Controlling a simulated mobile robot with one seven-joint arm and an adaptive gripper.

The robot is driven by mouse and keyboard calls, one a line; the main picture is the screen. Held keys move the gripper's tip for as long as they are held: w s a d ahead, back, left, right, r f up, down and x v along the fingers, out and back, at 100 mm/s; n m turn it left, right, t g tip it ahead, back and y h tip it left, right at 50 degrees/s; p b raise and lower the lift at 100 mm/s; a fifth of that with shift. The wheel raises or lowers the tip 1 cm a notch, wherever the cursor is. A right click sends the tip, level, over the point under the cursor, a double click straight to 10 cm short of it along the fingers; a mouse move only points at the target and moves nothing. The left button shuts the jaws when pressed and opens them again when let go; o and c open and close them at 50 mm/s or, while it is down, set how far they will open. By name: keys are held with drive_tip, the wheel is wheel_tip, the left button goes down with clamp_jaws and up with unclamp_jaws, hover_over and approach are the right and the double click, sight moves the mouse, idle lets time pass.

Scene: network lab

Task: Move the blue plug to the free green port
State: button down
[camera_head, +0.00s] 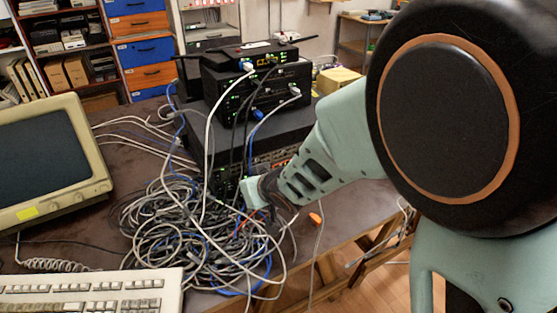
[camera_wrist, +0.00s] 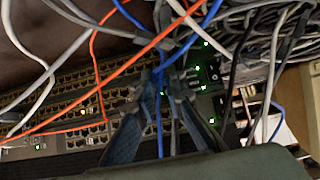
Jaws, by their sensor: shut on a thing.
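My gripper (camera_wrist: 162,88) is shut at the switch face in the wrist view, its two fingers closing on a blue plug (camera_wrist: 159,78) with a blue cable. The fingers and crossing cables hide most of the plug, and I cannot tell whether it sits in a port. Small green lights (camera_wrist: 205,43) mark the port panel just right of the fingertips. Which green port is free is not clear. In the head view my gripper (camera_head: 256,190) is low at the front of the equipment stack, and the plug in it cannot be made out.
A large cable tangle (camera_head: 180,225) lies left of my gripper. Orange cables (camera_wrist: 103,75) and grey ones cross in front of the switch (camera_wrist: 70,90). Black routers (camera_head: 225,85) stand on top of the stack. A monitor (camera_head: 45,160) and keyboard (camera_head: 90,290) are at left.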

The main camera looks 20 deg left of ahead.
drive_tip(key=shift+w+a, duration=0.2)
idle(0.6)
drive_tip(key=c, duration=1.9)
unclamp_jaws()
drive_tip(key=v, duration=0.7)
drive_tip(key=shift+r, duration=0.2)
